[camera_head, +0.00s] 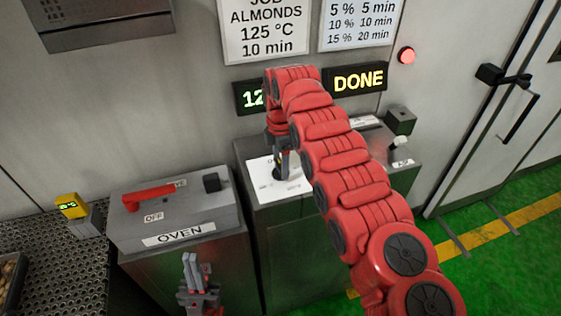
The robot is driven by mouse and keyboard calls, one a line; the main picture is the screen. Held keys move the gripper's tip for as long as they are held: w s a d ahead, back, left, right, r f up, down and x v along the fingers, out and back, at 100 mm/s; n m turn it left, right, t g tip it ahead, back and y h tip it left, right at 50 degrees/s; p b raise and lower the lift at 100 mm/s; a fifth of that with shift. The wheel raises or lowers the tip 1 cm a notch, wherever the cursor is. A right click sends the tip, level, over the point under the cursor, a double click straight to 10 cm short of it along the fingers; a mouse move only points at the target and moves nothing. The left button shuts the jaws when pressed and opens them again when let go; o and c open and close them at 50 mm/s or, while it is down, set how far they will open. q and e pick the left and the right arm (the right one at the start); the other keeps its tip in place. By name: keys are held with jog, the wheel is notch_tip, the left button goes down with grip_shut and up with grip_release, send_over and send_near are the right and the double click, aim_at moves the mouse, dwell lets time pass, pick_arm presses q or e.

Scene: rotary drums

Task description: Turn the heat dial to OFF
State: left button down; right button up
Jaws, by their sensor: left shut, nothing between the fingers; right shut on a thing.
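The heat dial (277,174) is a small dark knob on a white marked plate (267,192) on top of the grey middle cabinet. My red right arm reaches over the cabinet, and my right gripper (283,165) points down, shut on the dial. The gripper and arm hide much of the dial and part of its plate, so its setting cannot be read. My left gripper (190,275) is shut and empty, low in front of the oven box, away from the dial.
The oven box (190,217) at left has a red lever (148,196) and an OFF label. A DONE display (357,79) is lit; a numeric display (252,97) is partly hidden by my arm. A red lamp (406,55) glows. A small switch (399,142) stands at right.

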aim_at(280, 164)
jog(key=o, duration=1.3)
jog(key=shift+r, duration=0.5)
notch_tip(280, 164, up, 4)
jog(key=shift+f+p, duration=0.25)
jog(key=shift+p, duration=0.35)
notch_tip(280, 164, up, 13)
jog(key=p, duration=1.3)
jog(key=shift+f, duration=0.1)
